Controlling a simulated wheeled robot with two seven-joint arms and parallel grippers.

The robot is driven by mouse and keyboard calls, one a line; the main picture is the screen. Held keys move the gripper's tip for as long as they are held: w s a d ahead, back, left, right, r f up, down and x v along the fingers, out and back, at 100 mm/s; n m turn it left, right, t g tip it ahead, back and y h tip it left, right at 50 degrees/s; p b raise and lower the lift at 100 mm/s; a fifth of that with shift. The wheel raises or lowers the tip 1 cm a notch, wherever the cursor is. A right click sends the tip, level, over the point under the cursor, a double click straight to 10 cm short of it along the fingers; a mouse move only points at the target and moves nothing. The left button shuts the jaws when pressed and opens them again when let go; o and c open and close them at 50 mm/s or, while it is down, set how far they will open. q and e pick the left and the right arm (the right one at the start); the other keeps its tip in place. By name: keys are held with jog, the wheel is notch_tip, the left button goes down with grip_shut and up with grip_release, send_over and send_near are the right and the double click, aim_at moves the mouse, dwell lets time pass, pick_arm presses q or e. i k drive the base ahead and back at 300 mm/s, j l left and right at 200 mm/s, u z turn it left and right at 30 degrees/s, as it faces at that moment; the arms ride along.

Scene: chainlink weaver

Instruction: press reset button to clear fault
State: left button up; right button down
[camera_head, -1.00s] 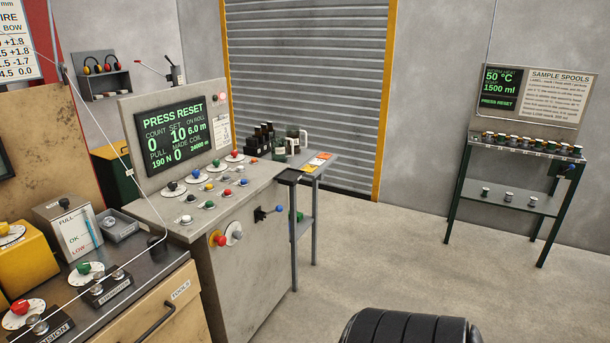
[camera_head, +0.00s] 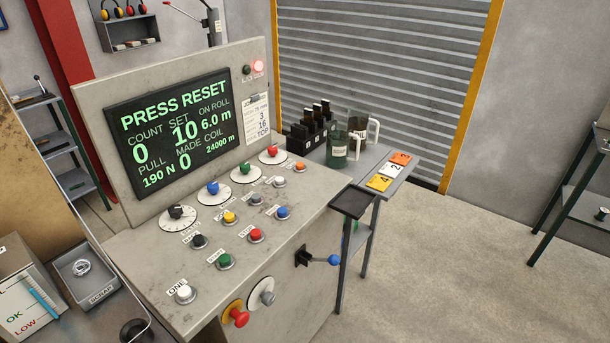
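The grey console (camera_head: 283,234) stands in front of me with its sloped button panel. Its screen (camera_head: 172,160) reads PRESS RESET, with COUNT 0, SET 10 and MADE 0. A pinkish-red lamp (camera_head: 258,66) glows at the top right of the console's back panel, beside a dark one. The panel holds several push buttons, among them white (camera_head: 184,293), green (camera_head: 224,261), red (camera_head: 255,235), blue (camera_head: 282,213), yellow (camera_head: 230,218) and orange (camera_head: 299,168). Most labels are too small to read, so I cannot tell which button is reset. Neither gripper is in view.
Several dials, including a blue-knobbed one (camera_head: 212,190), line the panel's back. A red mushroom knob (camera_head: 239,318) and a blue-ended lever (camera_head: 331,260) stick out of the console's front. A side table (camera_head: 392,193) with jugs stands behind. Open floor (camera_head: 480,270) lies right.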

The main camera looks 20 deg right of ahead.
aim_at(281, 212)
jog(key=i+l, duration=0.2)
jog(key=i, duration=0.2)
jog(key=i+l, duration=0.2)
jog(key=i, duration=0.2)
